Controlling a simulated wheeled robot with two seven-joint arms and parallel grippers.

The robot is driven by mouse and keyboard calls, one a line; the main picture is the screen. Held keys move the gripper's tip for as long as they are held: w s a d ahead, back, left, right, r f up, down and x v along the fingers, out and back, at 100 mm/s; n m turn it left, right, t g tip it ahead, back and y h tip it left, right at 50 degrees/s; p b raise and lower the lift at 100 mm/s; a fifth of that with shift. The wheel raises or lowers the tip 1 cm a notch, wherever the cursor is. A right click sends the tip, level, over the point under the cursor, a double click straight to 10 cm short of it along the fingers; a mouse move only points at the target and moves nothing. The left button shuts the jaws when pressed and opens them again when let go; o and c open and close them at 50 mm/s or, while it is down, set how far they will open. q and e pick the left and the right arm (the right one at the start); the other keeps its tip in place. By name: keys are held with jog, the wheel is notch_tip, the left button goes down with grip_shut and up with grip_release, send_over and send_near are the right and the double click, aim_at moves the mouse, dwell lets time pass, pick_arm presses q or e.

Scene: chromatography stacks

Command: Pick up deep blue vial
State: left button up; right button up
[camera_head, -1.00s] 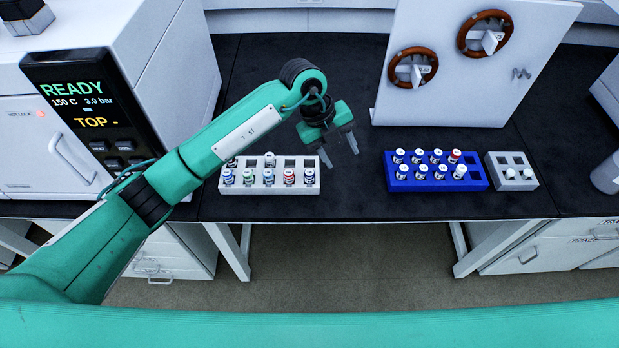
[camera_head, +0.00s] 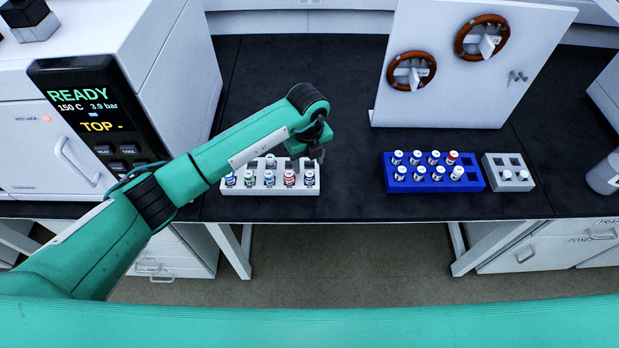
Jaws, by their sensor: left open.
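The white rack (camera_head: 259,190) stands near the bench's front edge and holds several vials in its front row. A blue-capped vial (camera_head: 309,179) is at the right end, beside a red-capped one (camera_head: 290,179). Another blue-capped vial (camera_head: 230,180) is at the left end, with a green-capped one (camera_head: 249,179) beside it. I cannot tell for sure which blue is the deep one. My left gripper (camera_head: 316,155) is open, over the rack's right end, just behind and above the right-end vial. Its fingers are small and partly hidden. My arm covers part of the rack's back row. My right gripper is out of view.
A blue rack (camera_head: 420,187) with white-capped vials and one red-capped vial stands to the right. A small grey rack (camera_head: 508,184) is beside it. A white panel (camera_head: 450,105) with brown coils stands behind. An instrument (camera_head: 100,125) reading READY is at left. Bench between the racks is clear.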

aim_at(309, 173)
pick_arm(q)
jog(key=shift+w+d+f+p, duration=0.1)
jog(key=shift+f+p, duration=0.25)
jog(key=shift+f, duration=0.8)
jog(key=shift+w+d+f+p, duration=0.1)
jog(key=shift+f+p, duration=0.2)
jog(key=shift+f, duration=0.8)
grip_shut()
